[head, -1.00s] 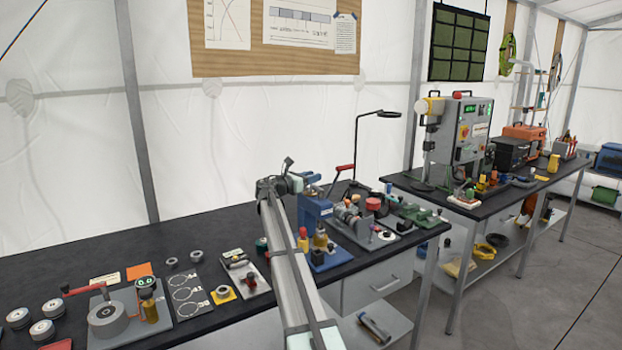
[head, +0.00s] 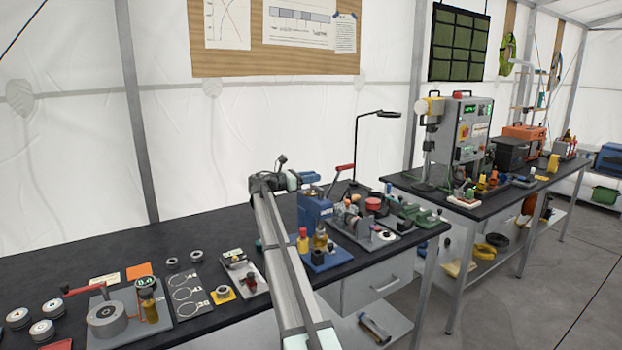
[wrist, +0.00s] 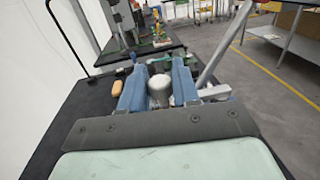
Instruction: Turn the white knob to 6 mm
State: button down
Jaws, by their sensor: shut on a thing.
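In the wrist view, my gripper (wrist: 159,90) has its two blue fingers either side of a pale, rounded white knob (wrist: 160,87), shut on it. The knob's lower part and any millimetre scale are hidden or too small to read. In the head view, my gripper (head: 308,179) is beside the top of a blue bench device (head: 315,209) with a red-handled lever. The knob cannot be made out there.
A bench tool with a red handle (head: 107,315) and several grey discs stand on the black bench at left. A lamp (head: 388,114) rises behind. Bare bench top lies at the back left.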

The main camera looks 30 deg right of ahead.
jog(key=m+g+y, duration=0.1)
jog(key=m+g, duration=0.1)
jog(key=g, duration=0.1)
jog(key=m+g, duration=0.2)
jog(key=g, duration=0.1)
jog(key=shift+w+y, duration=0.2)
jog(key=shift+y, duration=0.2)
jog(key=shift+s+m+g+y, duration=0.1)
jog(key=shift+m+g+y, duration=0.6)
jog(key=shift+g, duration=0.4)
jog(key=shift+s+m, duration=0.1)
jog(key=shift+m, duration=0.2)
jog(key=c, duration=1)
grip_release()
jog(key=shift+o, duration=0.2)
jog(key=v, duration=0.7)
jog(key=shift+w, duration=0.25)
jog(key=shift+a, duration=0.15)
